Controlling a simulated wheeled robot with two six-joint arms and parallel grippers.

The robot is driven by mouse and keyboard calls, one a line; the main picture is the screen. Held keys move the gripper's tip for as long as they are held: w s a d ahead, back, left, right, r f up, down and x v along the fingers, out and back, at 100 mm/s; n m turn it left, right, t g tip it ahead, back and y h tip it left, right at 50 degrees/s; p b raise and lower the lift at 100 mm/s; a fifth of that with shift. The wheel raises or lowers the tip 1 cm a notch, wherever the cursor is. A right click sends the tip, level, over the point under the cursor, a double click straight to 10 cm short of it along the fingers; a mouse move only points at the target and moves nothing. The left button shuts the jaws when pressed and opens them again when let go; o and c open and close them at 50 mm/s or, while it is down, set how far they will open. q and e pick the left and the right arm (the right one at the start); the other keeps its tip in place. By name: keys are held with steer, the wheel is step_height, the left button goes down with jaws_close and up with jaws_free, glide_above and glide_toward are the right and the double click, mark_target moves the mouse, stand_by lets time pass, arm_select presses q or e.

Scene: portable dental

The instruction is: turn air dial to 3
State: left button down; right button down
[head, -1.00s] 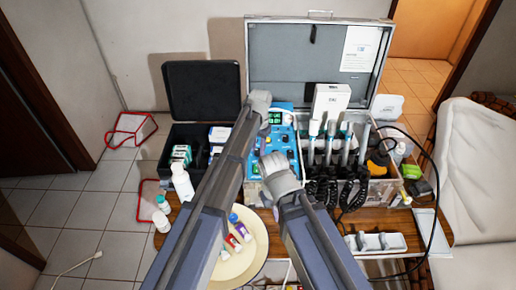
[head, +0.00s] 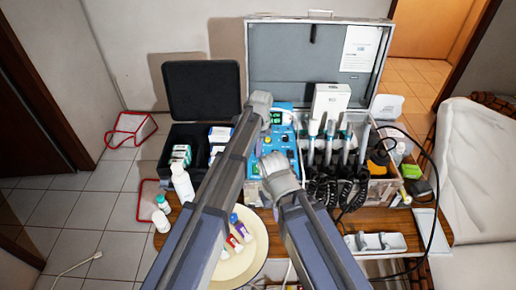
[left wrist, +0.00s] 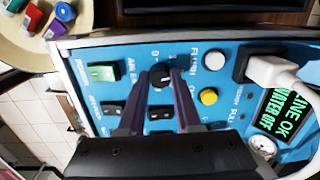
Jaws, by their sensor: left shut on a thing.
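The air dial (left wrist: 161,74), a small round black knob with a white mark, sits on the blue control panel (left wrist: 128,58) in the left wrist view. My left gripper (left wrist: 159,82) is shut on the dial, one dark finger on each side. Numbers around the dial are only partly readable. In the head view my left gripper (head: 261,101) reaches over the blue panel (head: 281,139), and its fingers and the dial are hidden. My right gripper (head: 279,166) is at the panel's near edge; its fingers cannot be made out.
A green switch (left wrist: 103,73), a yellow button (left wrist: 208,97) and a lit screen reading "LINE OK, WATER OFF" (left wrist: 277,112) are near the dial. A white plug (left wrist: 270,70) sticks out close by. Handpieces (head: 330,132) stand right of the panel; a round tray (head: 253,262) is in front.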

arm_select(q)
steer(key=m, duration=0.6)
steer(key=shift+m, duration=0.3)
steer(key=m, duration=0.5)
steer(key=shift+m, duration=0.3)
steer(key=shift+t, duration=0.3)
steer(key=c, duration=0.6)
jaws_free()
steer(key=shift+r, duration=0.1)
steer(key=r+p, duration=0.7)
steer(key=shift+s+d+r+p, duration=0.1)
steer(key=shift+s+r+p, duration=0.2)
steer(key=shift+s+p, duration=0.1)
